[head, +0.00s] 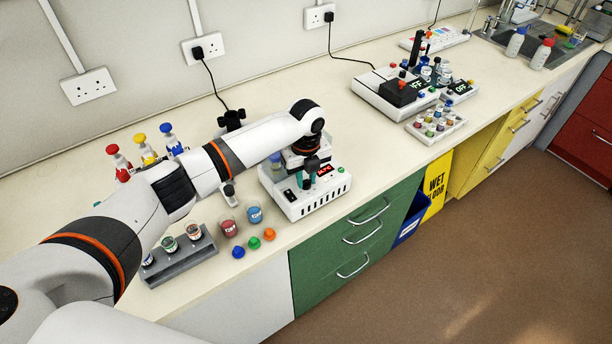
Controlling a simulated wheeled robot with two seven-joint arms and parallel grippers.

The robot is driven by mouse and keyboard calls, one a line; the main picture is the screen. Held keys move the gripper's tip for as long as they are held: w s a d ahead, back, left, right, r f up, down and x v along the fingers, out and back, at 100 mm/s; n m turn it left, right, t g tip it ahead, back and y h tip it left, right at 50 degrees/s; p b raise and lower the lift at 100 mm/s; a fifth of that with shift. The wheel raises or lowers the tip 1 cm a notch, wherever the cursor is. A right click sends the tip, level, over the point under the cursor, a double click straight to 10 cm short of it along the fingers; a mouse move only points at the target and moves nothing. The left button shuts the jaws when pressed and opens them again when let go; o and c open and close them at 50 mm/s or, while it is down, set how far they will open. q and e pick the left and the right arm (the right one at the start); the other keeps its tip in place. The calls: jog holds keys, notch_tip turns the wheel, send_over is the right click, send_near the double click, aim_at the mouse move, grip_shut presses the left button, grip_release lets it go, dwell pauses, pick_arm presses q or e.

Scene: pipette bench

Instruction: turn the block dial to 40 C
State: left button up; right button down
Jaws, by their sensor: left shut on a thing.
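The white block heater (318,205) stands on the bench near its front edge. It has a red-lit display (325,170), too small to read surely, and a black switch on its front left. My left arm reaches in from the left, and my left gripper (309,180) points down over the heater's top. It is shut on the block dial, which the fingers and wrist mostly hide. The dial's pointer and setting cannot be made out. My right gripper is not in view.
Pipettes (146,150) stand behind my arm.

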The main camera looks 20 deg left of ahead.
aim_at(306, 180)
pick_arm(q)
jog(key=shift+r, duration=0.1)
jog(key=o, duration=1)
notch_tip(306, 180, up, 12)
jog(key=b, duration=0.4)
